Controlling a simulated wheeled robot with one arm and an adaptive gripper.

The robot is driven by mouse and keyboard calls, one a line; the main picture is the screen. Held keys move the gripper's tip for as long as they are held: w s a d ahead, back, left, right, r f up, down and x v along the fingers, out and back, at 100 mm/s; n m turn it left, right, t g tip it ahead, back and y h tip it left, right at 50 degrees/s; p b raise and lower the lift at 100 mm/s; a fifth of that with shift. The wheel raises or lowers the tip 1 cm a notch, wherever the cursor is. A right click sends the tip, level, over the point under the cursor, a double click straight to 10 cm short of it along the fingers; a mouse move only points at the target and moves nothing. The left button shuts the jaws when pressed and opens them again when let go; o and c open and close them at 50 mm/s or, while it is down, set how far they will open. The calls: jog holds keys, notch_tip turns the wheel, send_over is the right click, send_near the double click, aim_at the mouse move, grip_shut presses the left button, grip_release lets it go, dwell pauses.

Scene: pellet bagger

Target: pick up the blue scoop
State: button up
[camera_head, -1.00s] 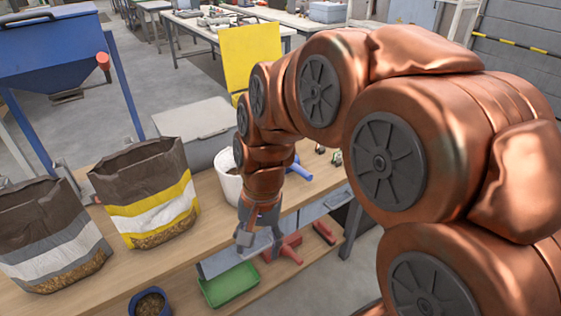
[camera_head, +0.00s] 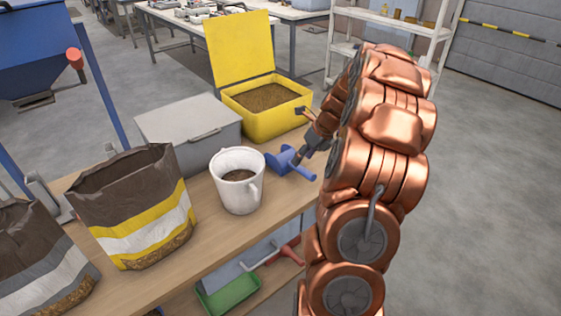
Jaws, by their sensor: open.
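The blue scoop (camera_head: 282,161) lies on the wooden bench, right of the white bucket and in front of the yellow bin. Its handle (camera_head: 302,173) points toward the right front. My gripper (camera_head: 302,155) is open at the scoop's right side, close above its handle end. I cannot tell whether the fingers touch the scoop or straddle it. My copper arm hides the bench edge right of the scoop.
The white bucket (camera_head: 237,198) holds brown pellets and stands close left of the scoop. The open yellow bin (camera_head: 262,125) and grey lidded box (camera_head: 168,143) stand behind. An open bag (camera_head: 110,225) stands at left. A green tray (camera_head: 230,291) is below.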

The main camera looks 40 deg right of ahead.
aim_at(301, 166)
jog(key=d+f+m, duration=0.1)
jog(key=f, duration=0.1)
jog(key=w+d+f+m, duration=0.1)
jog(key=d, duration=0.1)
jog(key=shift+f, duration=0.4)
jog(key=p+x, duration=0.2)
jog(key=x, duration=0.2)
jog(key=shift+w+a, duration=0.15)
jog(key=shift+a, duration=0.1)
jog(key=shift+w+f, duration=0.2)
jog(key=shift+f, duration=0.3)
grip_shut()
